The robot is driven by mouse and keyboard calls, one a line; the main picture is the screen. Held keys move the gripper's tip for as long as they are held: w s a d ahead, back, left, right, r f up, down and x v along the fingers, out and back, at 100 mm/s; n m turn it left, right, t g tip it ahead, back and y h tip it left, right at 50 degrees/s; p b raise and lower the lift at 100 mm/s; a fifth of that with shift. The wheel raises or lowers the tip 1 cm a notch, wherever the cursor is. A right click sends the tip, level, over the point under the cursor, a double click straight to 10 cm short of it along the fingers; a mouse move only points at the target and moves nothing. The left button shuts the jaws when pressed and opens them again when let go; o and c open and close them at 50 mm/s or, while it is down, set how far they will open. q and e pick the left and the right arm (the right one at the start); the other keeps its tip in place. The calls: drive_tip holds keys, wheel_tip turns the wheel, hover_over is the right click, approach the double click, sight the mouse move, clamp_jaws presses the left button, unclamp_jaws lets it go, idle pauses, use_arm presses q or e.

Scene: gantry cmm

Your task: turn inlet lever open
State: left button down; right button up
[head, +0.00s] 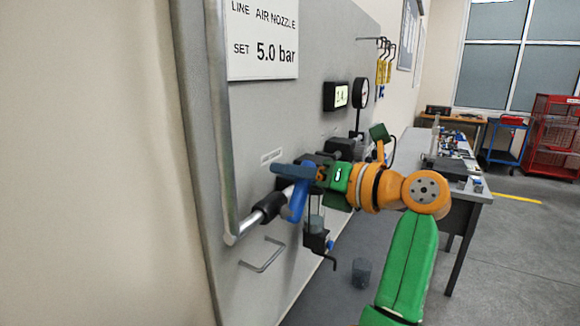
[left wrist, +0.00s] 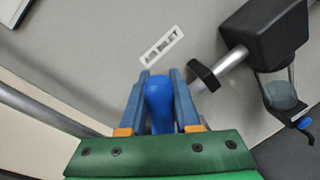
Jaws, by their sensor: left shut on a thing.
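The blue inlet lever (head: 297,198) sits on the pipe at the lower left of the grey panel in the head view. My left gripper (head: 290,171) comes to it from the right, with its dark blue fingers at the lever's upper end. In the left wrist view the blue lever (left wrist: 158,106) stands between the two fingers of my left gripper (left wrist: 158,76), which are shut on it. The "AIR INLET" label (left wrist: 161,45) is on the panel just beyond the fingertips. The fingers partly hide the valve behind the lever. My right gripper is not in view.
A regulator block (left wrist: 265,30) with a clear bowl is close right of the fingers in the wrist view. A gauge (head: 361,93) and a display (head: 337,96) are higher up. A bench (head: 480,190) stands beyond.

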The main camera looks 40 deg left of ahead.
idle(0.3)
use_arm(q)
drive_tip(key=c, duration=0.6)
unclamp_jaws()
drive_tip(key=shift+a, duration=0.1)
drive_tip(key=d, duration=0.2)
drive_tip(key=d+b, duration=0.1)
drive_tip(key=d, duration=0.4)
drive_tip(key=shift+w+d+r+b, duration=0.1)
drive_tip(key=shift+w+r+b, duration=0.2)
drive_tip(key=shift+r+b, duration=0.05)
